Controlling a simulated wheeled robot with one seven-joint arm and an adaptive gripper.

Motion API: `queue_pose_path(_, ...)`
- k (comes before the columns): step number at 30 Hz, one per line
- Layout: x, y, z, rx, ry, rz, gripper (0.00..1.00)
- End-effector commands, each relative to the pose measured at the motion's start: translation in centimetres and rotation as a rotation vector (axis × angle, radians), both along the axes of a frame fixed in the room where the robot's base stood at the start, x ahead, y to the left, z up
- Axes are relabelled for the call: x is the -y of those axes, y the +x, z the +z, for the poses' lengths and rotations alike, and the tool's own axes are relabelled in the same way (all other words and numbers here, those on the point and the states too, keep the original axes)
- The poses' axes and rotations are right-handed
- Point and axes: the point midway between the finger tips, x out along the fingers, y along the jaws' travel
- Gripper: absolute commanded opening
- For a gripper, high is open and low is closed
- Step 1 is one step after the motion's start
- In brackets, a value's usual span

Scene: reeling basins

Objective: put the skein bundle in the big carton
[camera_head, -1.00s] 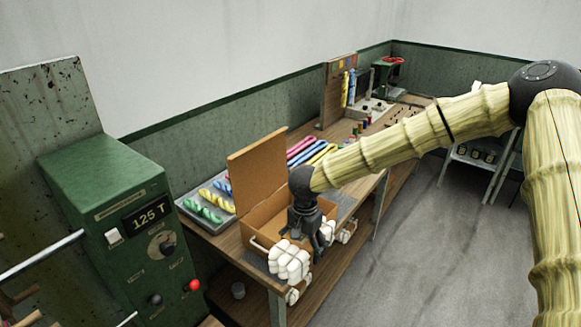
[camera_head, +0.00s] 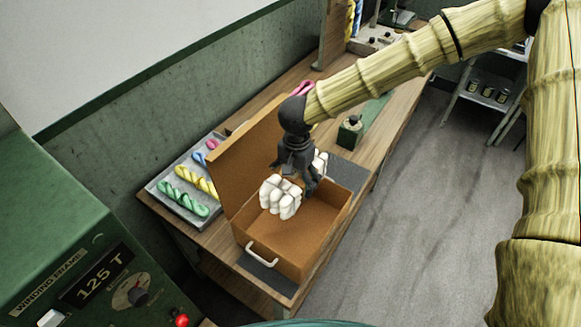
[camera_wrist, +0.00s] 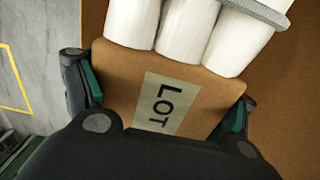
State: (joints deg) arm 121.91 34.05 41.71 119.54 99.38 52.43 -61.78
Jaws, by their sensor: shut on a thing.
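The skein bundle (camera_head: 280,199) has white skeins and a brown paper band marked "LOT", which shows in the wrist view (camera_wrist: 128,97). My gripper (camera_head: 297,182) is shut on the bundle around its band. Its fingers lie on both sides of the band in the wrist view (camera_wrist: 155,100). The big carton (camera_head: 318,250) stands open on the bench with its lid raised and a white handle on its near side. The bundle hangs over the carton's opening, towards the lid. How far it is above the floor of the carton is unclear. My gripper hides the bundle's middle.
A grey tray (camera_head: 168,206) of coloured skein twists lies left of the carton, behind its lid. A green machine marked "WINDING FRAME" (camera_head: 55,262) fills the lower left. A small green device (camera_head: 349,132) stands farther along the bench. Open floor lies to the right.

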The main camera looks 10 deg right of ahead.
Motion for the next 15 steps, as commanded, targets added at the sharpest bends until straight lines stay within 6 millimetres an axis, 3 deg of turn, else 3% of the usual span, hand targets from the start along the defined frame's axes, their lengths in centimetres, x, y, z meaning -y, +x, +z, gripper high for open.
queue_pose_path(7,-0.3,-0.5,-0.6,0.004,0.002,0.006,0.37)
queue_pose_path(15,-0.3,2.7,-3.2,-0.027,-0.003,0.006,0.37)
